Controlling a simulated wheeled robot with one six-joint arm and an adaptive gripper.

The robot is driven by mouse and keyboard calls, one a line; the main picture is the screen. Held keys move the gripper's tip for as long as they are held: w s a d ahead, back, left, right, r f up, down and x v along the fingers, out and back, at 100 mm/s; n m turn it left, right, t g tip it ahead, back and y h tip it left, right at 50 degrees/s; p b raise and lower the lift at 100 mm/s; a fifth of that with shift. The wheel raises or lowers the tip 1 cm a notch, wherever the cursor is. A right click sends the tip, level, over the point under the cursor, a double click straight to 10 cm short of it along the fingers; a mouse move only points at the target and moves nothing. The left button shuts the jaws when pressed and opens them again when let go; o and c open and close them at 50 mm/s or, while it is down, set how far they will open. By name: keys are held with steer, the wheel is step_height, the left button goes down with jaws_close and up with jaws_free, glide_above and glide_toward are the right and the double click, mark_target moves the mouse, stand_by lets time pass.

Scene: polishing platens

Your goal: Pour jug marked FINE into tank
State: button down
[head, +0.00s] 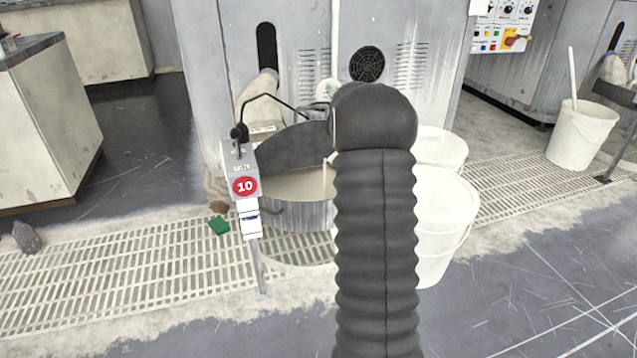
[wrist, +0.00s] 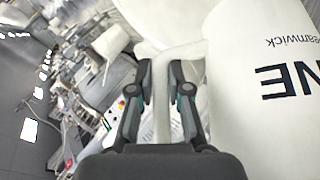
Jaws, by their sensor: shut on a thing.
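My gripper (wrist: 161,82) is shut on the white handle (wrist: 187,50) of a large white jug (wrist: 236,110) in the wrist view. The jug's print is upside down there and partly cut off; I read "NE" and "eamwick". The jug looks strongly tilted. In the head view my dark arm hides the gripper and most or all of the jug. The tank (head: 298,217) is a round grey metal vessel holding pale liquid, with a dark lid (head: 290,148) raised. A thin pale vertical streak, apparently a stream, shows above the liquid beside my arm.
A post with a red "10" sign (head: 245,186) stands at the tank's front left. White buckets (head: 446,220) stand right of the tank. Another bucket (head: 581,135) stands farther right. A green block (head: 219,225) lies on the floor grating (head: 120,265).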

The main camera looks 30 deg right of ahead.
steer(key=shift+w+a+r+g, duration=0.2)
steer(key=shift+w+r+g, duration=0.1)
steer(key=shift+r, duration=0.2)
stand_by(0.5)
steer(key=shift+w+a+f+n+g+h, duration=0.15)
steer(key=shift+w+a+n+g+h, duration=0.3)
steer(key=shift+h, duration=0.45)
stand_by(1.4)
steer(key=shift+w+a+r+n+g+h+p, duration=0.35)
steer(key=shift+w+r+g+h+p, duration=0.1)
steer(key=shift+r+h, duration=0.15)
stand_by(2.2)
steer(key=shift+w+a+r+n+g+h+p, duration=0.2)
steer(key=shift+w+a+n+g+h+p, duration=0.15)
steer(key=shift+w+p, duration=0.2)
stand_by(1.3)
